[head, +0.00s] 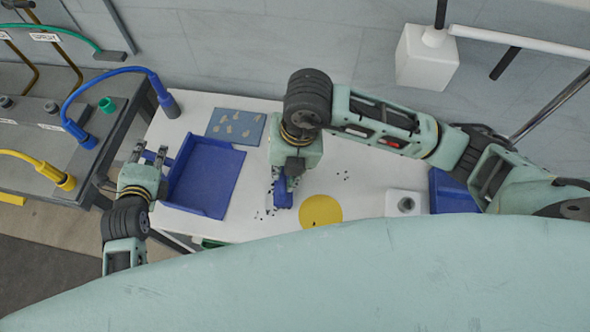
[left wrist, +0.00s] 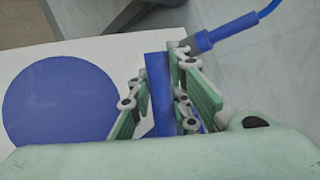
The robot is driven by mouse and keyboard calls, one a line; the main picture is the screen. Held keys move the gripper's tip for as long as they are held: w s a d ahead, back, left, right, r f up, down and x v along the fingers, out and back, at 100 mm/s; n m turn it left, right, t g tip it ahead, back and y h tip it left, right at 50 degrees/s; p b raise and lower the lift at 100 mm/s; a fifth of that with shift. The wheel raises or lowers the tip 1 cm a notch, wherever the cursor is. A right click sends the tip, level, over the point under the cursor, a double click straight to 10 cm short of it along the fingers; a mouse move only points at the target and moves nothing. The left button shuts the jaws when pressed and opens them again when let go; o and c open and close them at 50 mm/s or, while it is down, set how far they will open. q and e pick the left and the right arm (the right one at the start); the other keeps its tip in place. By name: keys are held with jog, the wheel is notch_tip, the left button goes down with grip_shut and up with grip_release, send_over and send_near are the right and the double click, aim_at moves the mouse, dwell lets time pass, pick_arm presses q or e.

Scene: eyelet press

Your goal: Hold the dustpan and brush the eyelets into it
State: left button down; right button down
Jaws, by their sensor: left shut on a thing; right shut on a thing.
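The blue dustpan (head: 207,178) lies on the left part of the white table, its handle pointing left. My left gripper (head: 148,163) is shut on that handle; in the left wrist view the fingers (left wrist: 160,105) sit either side of a blue bar (left wrist: 158,80). My right gripper (head: 294,170) is shut on the blue brush (head: 283,194), which points down at the table right of the dustpan. Small dark eyelets (head: 270,212) lie scattered around the brush, with a few more further right (head: 346,176). The brush's top is hidden by my gripper.
A yellow disc (head: 321,210) lies right of the brush. A blue-grey mat with pale pieces (head: 234,127) lies behind the dustpan. A white block with a grey fitting (head: 405,204) and a blue bin (head: 452,192) stand right. A hose bench (head: 60,130) is left.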

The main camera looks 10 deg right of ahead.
jog(key=w+a, duration=0.3)
jog(key=a, duration=0.3)
jog(key=w+a, duration=0.3)
jog(key=a, duration=0.4)
jog(key=shift+w+r, duration=0.25)
jog(key=shift+r, duration=0.15)
dwell(0.5)
jog(key=shift+d, duration=0.15)
jog(key=shift+r, duration=3)
